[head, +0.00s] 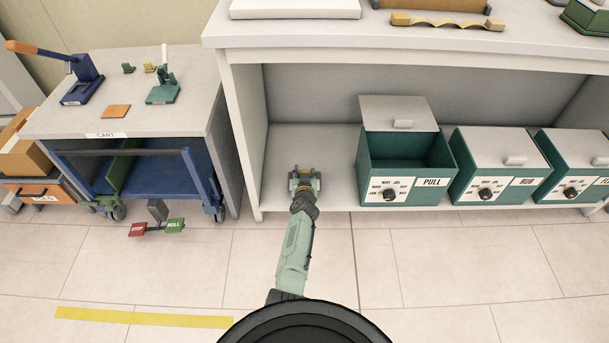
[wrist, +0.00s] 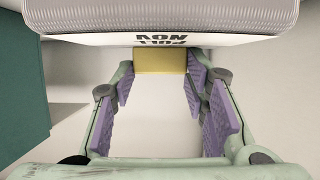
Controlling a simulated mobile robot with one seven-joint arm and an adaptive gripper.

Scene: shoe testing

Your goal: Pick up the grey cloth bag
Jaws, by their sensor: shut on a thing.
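A grey, finely ribbed thing (wrist: 160,14), which looks like the grey cloth bag, fills the top of the wrist view. A white label strip reading PULL and NOV, upside down, runs along its near edge. A yellow block (wrist: 160,60) adjoins the label and sits between my finger ends. My gripper (wrist: 160,78) is shut on this yellow part, with its purple pads on either side. In the head view my gripper (head: 305,180) is low in the open left bay of the shelf. The bag cannot be made out clearly there.
An open green PULL bin (head: 383,165) stands right of my gripper, with lidded bins (head: 498,185) beyond. The white shelf top (head: 340,38) overhangs the bay. A cart (head: 100,120) stands to the left, past the shelf's side wall.

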